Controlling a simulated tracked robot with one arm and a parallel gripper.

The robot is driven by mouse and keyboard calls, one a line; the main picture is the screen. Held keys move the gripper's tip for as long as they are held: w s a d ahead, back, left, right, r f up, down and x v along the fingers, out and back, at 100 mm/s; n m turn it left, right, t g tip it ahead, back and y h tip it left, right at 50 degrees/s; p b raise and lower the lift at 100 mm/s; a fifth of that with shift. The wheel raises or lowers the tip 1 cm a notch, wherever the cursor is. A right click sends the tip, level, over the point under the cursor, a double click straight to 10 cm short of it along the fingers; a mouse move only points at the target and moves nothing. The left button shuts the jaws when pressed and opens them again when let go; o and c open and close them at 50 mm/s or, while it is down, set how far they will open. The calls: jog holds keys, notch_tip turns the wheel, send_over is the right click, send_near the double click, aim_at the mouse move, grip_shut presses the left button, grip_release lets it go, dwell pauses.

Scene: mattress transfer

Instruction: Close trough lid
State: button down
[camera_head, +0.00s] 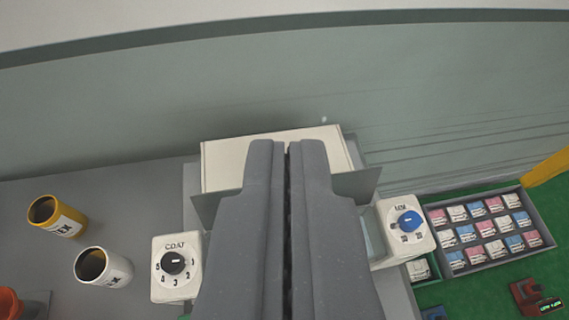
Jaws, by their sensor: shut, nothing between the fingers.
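A cream-white flat panel (228,162), which looks like the trough lid, stands at the back of a grey unit in the middle of the view. Grey side plates (357,184) flank it, and the trough's inside is hidden behind my gripper. My gripper (287,146) is shut and empty, its two grey fingers side by side. In the picture the fingertips overlap the panel's middle; I cannot tell whether they touch it.
A COAT dial box (175,267) stands at left and a box with a blue knob (405,228) at right. Yellow (70,222) and white (117,268) cups stand at far left. A tray of small packets (541,229) lies on the green surface at right. A grey-green wall (130,115) rises behind.

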jog(key=w+f+n+g+p, duration=0.1)
jog(key=w+f+g+p, duration=0.5)
jog(key=w, duration=0.5)
jog(key=w+f+n+g+p, duration=0.1)
jog(key=w+f+g+p, duration=0.2)
jog(key=w+f+p, duration=0.6)
notch_tip(320, 180, down, 16)
jog(key=g+p, duration=0.3)
jog(key=p, duration=0.3)
jog(key=shift+s+d, duration=0.15)
jog(key=shift+s, duration=0.1)
dwell(0.4)
jog(key=shift+r, duration=0.1)
